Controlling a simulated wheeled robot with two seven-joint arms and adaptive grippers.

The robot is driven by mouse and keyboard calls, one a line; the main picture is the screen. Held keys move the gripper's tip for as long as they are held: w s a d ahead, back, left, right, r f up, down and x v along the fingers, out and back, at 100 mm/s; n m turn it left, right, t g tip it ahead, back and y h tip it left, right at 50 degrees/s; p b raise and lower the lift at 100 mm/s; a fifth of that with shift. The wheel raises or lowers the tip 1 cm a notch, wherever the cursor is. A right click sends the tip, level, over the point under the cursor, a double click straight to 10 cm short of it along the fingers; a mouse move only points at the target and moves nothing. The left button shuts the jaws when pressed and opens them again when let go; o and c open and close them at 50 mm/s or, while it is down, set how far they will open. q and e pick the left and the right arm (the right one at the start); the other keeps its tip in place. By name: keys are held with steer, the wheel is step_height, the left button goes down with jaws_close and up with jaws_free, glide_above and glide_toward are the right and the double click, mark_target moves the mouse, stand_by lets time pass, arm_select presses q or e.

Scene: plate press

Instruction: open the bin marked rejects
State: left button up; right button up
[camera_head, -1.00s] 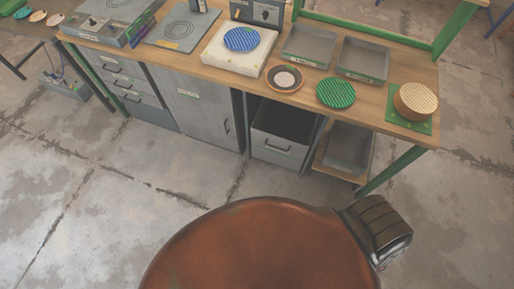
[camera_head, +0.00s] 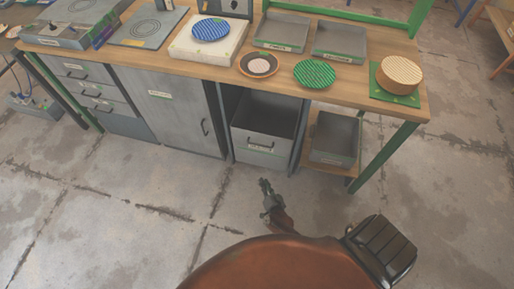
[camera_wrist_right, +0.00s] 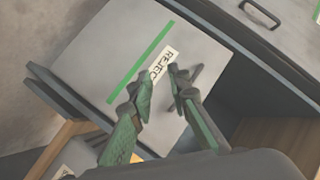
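The grey bin (camera_head: 262,157) under the bench has a dark handle and a small label too blurred to read in the head view. Its dark inside shows above its front, but I cannot tell how far it is pulled out. In the right wrist view a grey panel (camera_wrist_right: 118,60) has a green stripe and a label (camera_wrist_right: 163,65) reading "REJEC", the rest hidden by a finger. My right gripper (camera_head: 265,187) is in front of and below the bin in the head view, apart from it. Its green fingers (camera_wrist_right: 155,88) are apart and empty, over the label. My left gripper is out of view.
A grey cabinet door (camera_head: 165,108) and drawers (camera_head: 85,75) stand left of the bin. A tray (camera_head: 335,140) sits on a low shelf to its right, beside a green bench leg (camera_head: 383,158). The bench top (camera_head: 325,95) holds several plates and trays. Floor in front is clear.

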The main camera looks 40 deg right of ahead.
steer(key=w+d+r+m+g+h+b, duration=0.1)
steer(key=w+d+m+h+b, duration=0.1)
steer(key=w+m, duration=0.3)
steer(key=w+d+r+m+g+h+b, duration=0.1)
steer(key=w+d+m+h+b, duration=0.2)
steer(key=w+d+m+b, duration=0.1)
steer(key=w+d+r+m+g+h+b, duration=0.1)
steer(key=w+d+r+m+h+b, duration=0.1)
steer(key=w, duration=0.6)
steer(key=shift+d+m+g+h+b, duration=0.2)
steer(key=shift+d+m+b, duration=0.3)
steer(key=shift+m+b, duration=0.55)
steer(key=shift+d+m+g+h+b, duration=0.1)
steer(key=shift+d+m+h+b, duration=0.35)
steer(key=shift+m, duration=0.9)
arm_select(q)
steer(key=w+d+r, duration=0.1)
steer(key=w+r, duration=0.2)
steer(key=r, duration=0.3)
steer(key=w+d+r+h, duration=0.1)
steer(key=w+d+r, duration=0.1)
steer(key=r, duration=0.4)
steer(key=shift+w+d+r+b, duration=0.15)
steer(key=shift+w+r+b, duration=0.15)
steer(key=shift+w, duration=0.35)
arm_select(e)
steer(key=shift+w+d+r+y, duration=0.1)
steer(key=shift+w+d+y, duration=0.15)
jaws_close()
